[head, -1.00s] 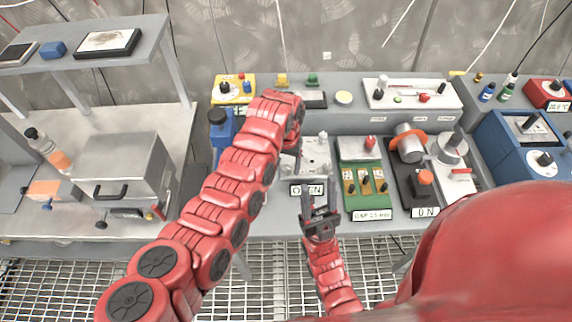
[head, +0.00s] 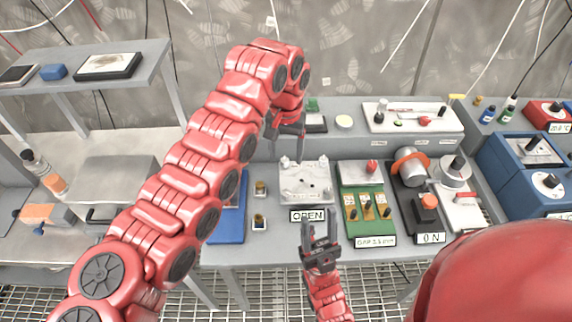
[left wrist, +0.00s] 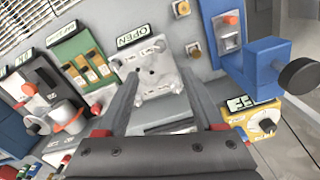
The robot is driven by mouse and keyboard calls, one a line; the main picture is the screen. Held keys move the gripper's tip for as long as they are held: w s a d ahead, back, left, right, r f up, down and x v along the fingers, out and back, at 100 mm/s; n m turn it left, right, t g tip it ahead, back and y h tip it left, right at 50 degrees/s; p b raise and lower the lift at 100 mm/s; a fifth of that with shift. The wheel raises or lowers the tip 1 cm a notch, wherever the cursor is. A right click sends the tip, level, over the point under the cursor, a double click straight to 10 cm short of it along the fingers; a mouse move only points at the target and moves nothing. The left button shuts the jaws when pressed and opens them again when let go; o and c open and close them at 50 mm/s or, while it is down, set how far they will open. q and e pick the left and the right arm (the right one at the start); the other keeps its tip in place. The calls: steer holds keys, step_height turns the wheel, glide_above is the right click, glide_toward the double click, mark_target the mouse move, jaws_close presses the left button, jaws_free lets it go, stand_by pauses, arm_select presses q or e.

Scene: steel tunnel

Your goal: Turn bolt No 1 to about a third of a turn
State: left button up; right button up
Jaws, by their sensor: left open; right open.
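A pale plate with several small bolts (head: 305,185) sits on the bench behind an OPEN label (head: 308,215). It also shows in the left wrist view (left wrist: 160,92), with knobs or bolt heads near its corners. I cannot read which bolt is No 1. My left gripper (head: 287,138) is open and empty, above the plate's back edge and pointing down. In the left wrist view its fingers (left wrist: 162,72) spread either side of the plate, touching no bolt that I can see. My right gripper (head: 319,230) is open and empty, in front of the OPEN label.
A green gauge block (head: 367,222) and a dark unit with an orange button (head: 427,203) stand right of the plate. A blue stand (head: 228,222) is to its left, partly behind my left arm. A raised shelf (head: 390,121) runs behind. A blue clamp (left wrist: 265,65) shows in the wrist view.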

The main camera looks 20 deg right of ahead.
arm_select(q)
steer(key=shift+r, duration=0.8)
